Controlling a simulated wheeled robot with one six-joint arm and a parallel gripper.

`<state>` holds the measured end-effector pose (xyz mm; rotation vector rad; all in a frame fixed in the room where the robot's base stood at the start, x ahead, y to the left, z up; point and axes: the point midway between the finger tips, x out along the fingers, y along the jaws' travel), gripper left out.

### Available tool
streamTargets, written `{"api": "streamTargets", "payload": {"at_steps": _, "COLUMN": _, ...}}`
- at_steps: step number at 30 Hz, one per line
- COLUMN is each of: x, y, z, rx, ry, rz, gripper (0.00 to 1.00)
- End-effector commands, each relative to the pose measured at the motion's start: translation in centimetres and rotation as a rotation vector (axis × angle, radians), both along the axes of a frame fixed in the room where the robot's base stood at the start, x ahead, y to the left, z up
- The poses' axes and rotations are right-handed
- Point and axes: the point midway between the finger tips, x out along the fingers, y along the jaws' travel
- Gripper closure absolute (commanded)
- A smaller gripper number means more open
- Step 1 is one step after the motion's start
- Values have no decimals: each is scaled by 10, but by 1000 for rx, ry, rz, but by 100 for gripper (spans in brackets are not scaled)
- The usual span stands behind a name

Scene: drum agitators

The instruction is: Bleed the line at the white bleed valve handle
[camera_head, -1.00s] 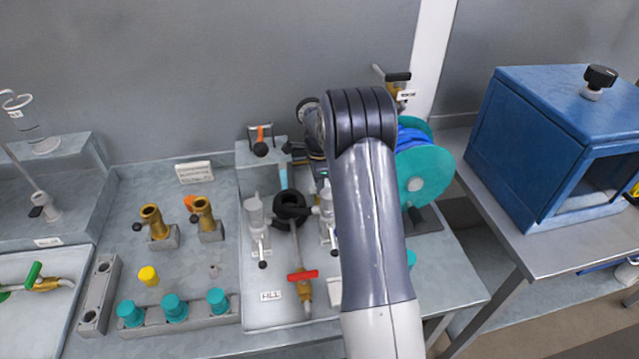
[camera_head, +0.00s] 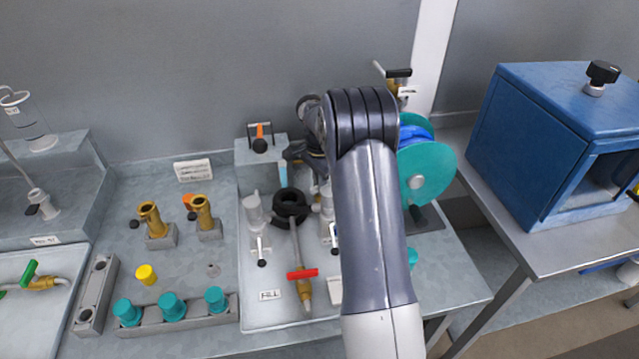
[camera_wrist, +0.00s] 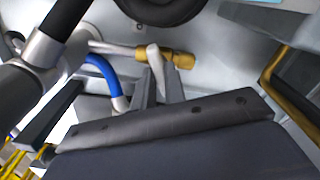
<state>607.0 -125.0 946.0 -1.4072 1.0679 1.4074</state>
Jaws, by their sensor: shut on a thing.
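The white bleed valve handle (camera_wrist: 154,60) shows in the wrist view as a short white lever beside a brass valve body (camera_wrist: 180,58) on a pale pipe. My gripper (camera_wrist: 160,84) is shut on this handle, with one dark finger on each side of it. The handle's lower end is hidden between the fingers. In the head view my arm covers the white handle and the fingertips.
In the head view, a red-handled valve (camera_head: 302,274) stands in front, a teal reel (camera_head: 428,172) to the right, and a blue box (camera_head: 530,130) farther right.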

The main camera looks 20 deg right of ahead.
Motion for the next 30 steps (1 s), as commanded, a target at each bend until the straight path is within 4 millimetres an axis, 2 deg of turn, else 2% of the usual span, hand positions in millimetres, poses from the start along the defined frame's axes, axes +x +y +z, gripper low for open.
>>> {"api": "streamTargets", "payload": {"at_steps": 30, "x": 0, "y": 0, "z": 0, "rx": 1, "ry": -1, "rz": 921, "gripper": 100}}
